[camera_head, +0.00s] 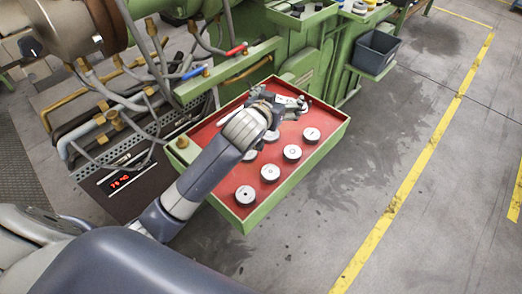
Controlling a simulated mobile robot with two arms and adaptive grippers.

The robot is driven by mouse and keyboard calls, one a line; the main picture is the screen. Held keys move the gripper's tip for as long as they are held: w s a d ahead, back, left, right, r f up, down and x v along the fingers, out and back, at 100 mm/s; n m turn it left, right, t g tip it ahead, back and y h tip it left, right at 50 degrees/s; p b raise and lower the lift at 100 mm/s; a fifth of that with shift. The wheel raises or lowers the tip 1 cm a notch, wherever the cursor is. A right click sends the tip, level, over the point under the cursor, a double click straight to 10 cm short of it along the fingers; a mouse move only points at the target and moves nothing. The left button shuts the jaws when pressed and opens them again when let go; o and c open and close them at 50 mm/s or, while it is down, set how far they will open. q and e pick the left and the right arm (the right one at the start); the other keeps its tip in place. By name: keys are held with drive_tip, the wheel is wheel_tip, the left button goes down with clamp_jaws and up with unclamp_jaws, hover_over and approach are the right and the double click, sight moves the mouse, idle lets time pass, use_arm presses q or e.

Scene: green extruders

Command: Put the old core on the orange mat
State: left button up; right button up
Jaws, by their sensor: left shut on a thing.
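The orange-red mat (222,197) lines a green-rimmed tray on the side of the green machine. My left arm reaches across the tray from the lower left. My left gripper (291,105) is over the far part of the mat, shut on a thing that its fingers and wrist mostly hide. I take this to be the old core, but its shape is not clear. I cannot tell whether it touches the mat. My right gripper is out of view.
Several round metal parts stand on the mat, among them one near the front (245,195) and one at the right (311,135). A dark bin (376,52) sits on a green shelf behind. Hoses and pipes crowd the left. Open floor lies right.

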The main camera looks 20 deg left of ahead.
use_arm(q)
drive_tip(key=w+f+b, duration=0.3)
drive_tip(key=w+a+f+b, duration=0.1)
drive_tip(key=w+f+b, duration=0.1)
drive_tip(key=f+b, duration=0.1)
drive_tip(key=w+a+f+b, duration=0.1)
drive_tip(key=w+f+b, duration=0.2)
drive_tip(key=shift+w+a+b, duration=0.25)
drive_tip(key=shift+w+b, duration=0.05)
drive_tip(key=shift+w, duration=0.05)
wheel_tip(320, 180, down, 4)
drive_tip(key=shift+b, duration=0.55)
drive_tip(key=shift+f, duration=0.3)
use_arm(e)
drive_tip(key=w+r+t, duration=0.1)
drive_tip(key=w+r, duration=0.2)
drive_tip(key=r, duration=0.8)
use_arm(q)
drive_tip(key=shift+f, duration=0.2)
drive_tip(key=o, duration=1.3)
drive_tip(key=shift+s, duration=0.1)
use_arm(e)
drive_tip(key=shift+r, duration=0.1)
